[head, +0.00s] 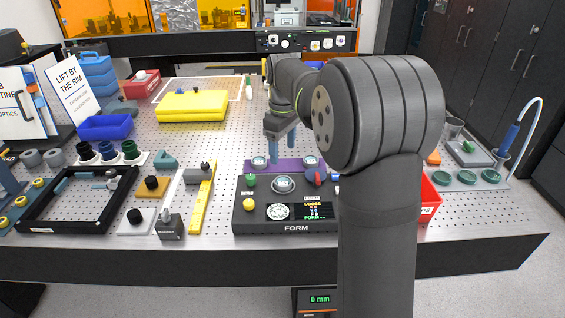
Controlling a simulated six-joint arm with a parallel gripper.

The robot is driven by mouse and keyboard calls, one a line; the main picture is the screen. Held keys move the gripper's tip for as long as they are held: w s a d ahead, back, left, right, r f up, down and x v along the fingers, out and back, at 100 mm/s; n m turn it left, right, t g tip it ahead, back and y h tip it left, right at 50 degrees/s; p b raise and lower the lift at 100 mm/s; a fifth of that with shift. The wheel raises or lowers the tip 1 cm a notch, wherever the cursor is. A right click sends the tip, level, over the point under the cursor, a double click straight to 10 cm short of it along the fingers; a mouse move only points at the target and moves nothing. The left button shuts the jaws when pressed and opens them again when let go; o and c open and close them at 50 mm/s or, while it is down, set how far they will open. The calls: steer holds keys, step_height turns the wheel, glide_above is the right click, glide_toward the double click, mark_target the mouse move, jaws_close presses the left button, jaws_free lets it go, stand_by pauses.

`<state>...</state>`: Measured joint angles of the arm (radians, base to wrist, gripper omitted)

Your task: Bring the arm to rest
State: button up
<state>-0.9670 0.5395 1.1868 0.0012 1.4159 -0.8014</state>
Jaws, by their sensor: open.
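My gripper (282,150) hangs from the arm over the back part of the dark FORM instrument (297,228). Its two blue fingers point down and stand apart, with nothing seen between them. The fingertips are close to the purple strip (287,168) along the instrument's back edge; whether they touch it I cannot tell. Round silvery pieces sit at the left (259,163) and right (310,162) of this strip. Another round piece (283,184) sits nearer the front. My arm hides the instrument's right side.
A yellow case (193,106), a blue bin (105,127) and a black frame tray (65,226) stand to the left. A red bin (430,200) is partly hidden behind my arm, with green rings (466,178) further right. Bare perforated bench shows between the yellow case and the instrument.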

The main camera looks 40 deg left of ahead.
mark_target(283, 181)
steer(key=shift+r, duration=0.75)
step_height(283, 181, down, 13)
steer(key=shift+f, duration=0.15)
steer(key=shift+d, duration=0.1)
stand_by(0.3)
